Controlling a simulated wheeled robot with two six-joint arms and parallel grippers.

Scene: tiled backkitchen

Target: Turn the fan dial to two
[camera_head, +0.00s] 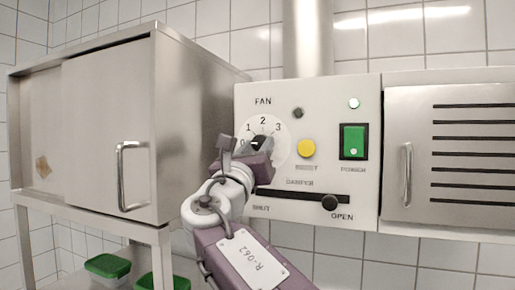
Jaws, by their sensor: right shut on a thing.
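The fan dial (258,141) sits on a pale control panel (365,205), under the word FAN. Its round white face carries the numbers 0, 1, 2 and 3, with 2 at the top. My right gripper (246,147) is at the dial, shut on its dark knob, and covers the lower left of the face. The knob is partly hidden by the fingers, so I cannot tell exactly which number it points to. My left gripper is not in view.
Right of the dial are a yellow reset button (306,148) and a green power switch (353,141). A damper slider (330,202) lies below, its knob near OPEN. A steel cabinet (110,130) stands close on the left; a louvred door (450,150) is at right.

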